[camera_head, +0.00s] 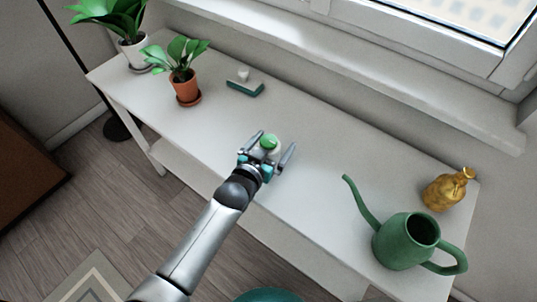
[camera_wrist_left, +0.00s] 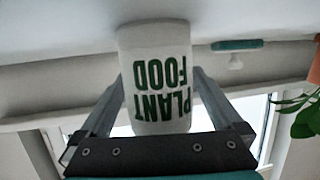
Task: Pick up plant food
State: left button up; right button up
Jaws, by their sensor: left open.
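The plant food is a white container with green lettering, and its green top (camera_head: 269,142) shows in the head view near the middle of the white table. In the left wrist view the plant food (camera_wrist_left: 155,75) appears upside down and fills the middle of the picture. My left gripper (camera_head: 270,150) is open, with one finger on each side of the container. In the left wrist view I cannot tell whether either finger touches it. The container's lower part is hidden by the gripper in the head view. My right gripper is not in view.
On the white table (camera_head: 320,185), a green watering can (camera_head: 393,243) and an amber bottle (camera_head: 445,190) stand at the right. A potted plant (camera_head: 186,88) and a green-and-white brush or sponge (camera_head: 245,88) are at the left. A window ledge runs behind.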

pick_arm(q)
jog(key=shift+c, duration=0.2)
jog(key=c, duration=1.4)
jog(key=shift+c, duration=0.2)
jog(key=shift+r, duration=0.15)
